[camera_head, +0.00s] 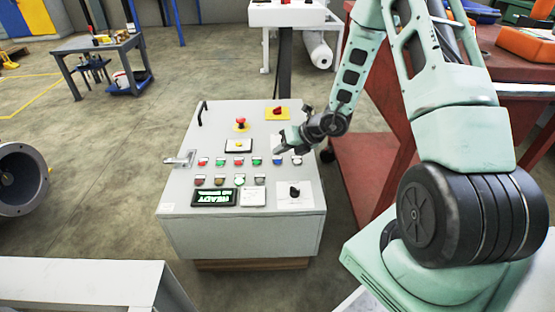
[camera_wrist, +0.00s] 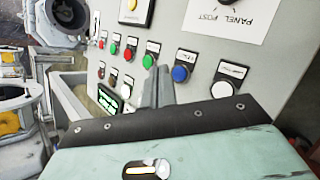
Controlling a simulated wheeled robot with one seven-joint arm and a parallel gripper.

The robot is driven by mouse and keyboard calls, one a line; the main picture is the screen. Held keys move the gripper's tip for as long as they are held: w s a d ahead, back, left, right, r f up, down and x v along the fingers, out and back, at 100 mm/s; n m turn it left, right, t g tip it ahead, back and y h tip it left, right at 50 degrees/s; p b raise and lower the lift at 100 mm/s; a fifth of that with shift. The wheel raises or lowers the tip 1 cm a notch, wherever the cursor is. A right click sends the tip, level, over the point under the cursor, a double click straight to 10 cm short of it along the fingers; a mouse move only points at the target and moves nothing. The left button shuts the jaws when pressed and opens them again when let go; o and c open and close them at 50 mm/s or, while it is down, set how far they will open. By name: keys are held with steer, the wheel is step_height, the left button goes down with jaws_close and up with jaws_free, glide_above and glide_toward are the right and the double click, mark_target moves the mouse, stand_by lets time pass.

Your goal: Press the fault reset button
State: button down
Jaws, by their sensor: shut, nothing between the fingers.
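The grey control panel (camera_head: 180,200) carries rows of coloured buttons. The labels are too small to read surely, so I cannot tell by text which one is the fault reset button. A blue button (camera_head: 277,160) sits in the upper row, beside a white button (camera_head: 296,160) at the right end. In the wrist view the blue button (camera_wrist: 180,73) is just right of my fingers, and the white button (camera_wrist: 221,89) is further right. My gripper (camera_head: 281,147) is over the panel's right part, near the blue button. Its fingers (camera_wrist: 158,84) are shut and empty; contact cannot be told.
A red emergency knob (camera_head: 240,122) and a red rotary switch (camera_head: 277,111) stand at the back of the panel. A black selector knob (camera_head: 294,191) and a lit display (camera_head: 214,197) are at the front. A red steel frame (camera_head: 350,165) stands close on the right.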

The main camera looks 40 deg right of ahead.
mark_target(281, 165)
step_height(281, 165, up, 4)
steer(key=shift+f+p, duration=0.1)
steer(key=shift+p, duration=1.15)
steer(key=s+a+r+n+g+y, duration=0.1)
steer(key=a+r+n+y, duration=0.1)
steer(key=a+r+n, duration=0.4)
steer(key=s+a+r+n+g+y, duration=0.15)
steer(key=a+n, duration=0.25)
steer(key=a, duration=0.4)
steer(key=s+a+r+n+g, duration=0.3)
steer(key=s+a+n, duration=0.3)
steer(key=n, duration=0.1)
steer(key=s+a+r+n+g, duration=0.3)
steer(key=s+a+n, duration=0.2)
steer(key=a+n, duration=0.15)
steer(key=s+r+n+h, duration=0.2)
steer(key=s+n+h, duration=0.2)
steer(key=s+n, duration=0.55)
steer(key=s+r+n+h, duration=0.35)
steer(key=s+n, duration=0.35)
steer(key=n, duration=0.6)
step_height(281, 165, up, 28)
steer(key=p, duration=2.8)
steer(key=shift+w+a+f+t, duration=0.15)
steer(key=shift+w+a+t, duration=0.05)
steer(key=shift+t, duration=0.15)
